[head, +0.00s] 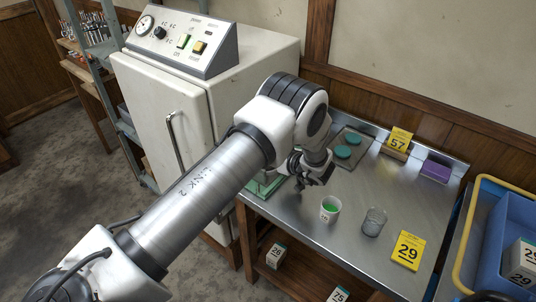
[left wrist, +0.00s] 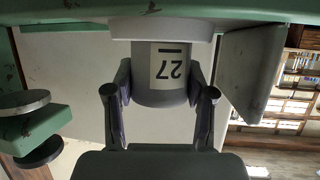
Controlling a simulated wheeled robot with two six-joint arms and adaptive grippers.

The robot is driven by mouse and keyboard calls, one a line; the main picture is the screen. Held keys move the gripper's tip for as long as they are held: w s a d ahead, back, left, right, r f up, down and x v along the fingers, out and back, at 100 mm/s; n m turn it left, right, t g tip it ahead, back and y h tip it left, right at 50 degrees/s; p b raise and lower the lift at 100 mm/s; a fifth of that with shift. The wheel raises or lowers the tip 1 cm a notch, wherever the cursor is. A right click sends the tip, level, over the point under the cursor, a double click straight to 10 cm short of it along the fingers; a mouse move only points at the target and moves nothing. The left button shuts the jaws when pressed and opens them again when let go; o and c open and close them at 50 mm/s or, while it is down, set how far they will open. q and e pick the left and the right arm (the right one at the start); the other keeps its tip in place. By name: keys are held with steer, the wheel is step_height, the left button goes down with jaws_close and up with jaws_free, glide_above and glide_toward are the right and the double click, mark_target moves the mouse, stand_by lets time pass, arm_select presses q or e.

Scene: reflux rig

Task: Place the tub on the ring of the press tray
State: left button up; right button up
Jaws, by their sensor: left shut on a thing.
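In the left wrist view, which is upside down, a grey tub (left wrist: 160,90) with a "27" label sits between the two fingers of my left gripper (left wrist: 159,80), which is shut on it. The tub's lower end meets a pale, wider ring (left wrist: 161,28) on a green tray (left wrist: 60,24). I cannot tell whether it rests fully on the ring. In the head view my left gripper (head: 305,178) is beside the green press (head: 262,187), which my arm mostly hides. The tub is hidden there. My right gripper is not in view.
On the steel table (head: 345,252) stand a cup of green liquid (head: 330,209) and a clear glass (head: 374,222) near the gripper.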

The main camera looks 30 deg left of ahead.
arm_select(q)
steer(key=shift+f, duration=0.15)
steer(key=o, duration=1.3)
steer(key=shift+d+r, duration=0.1)
steer(key=shift+r, duration=0.2)
steer(key=b+v, duration=0.1)
steer(key=v, duration=0.6)
steer(key=shift+s+d, duration=0.1)
steer(key=shift+d, duration=0.1)
steer(key=shift+a, duration=0.1)
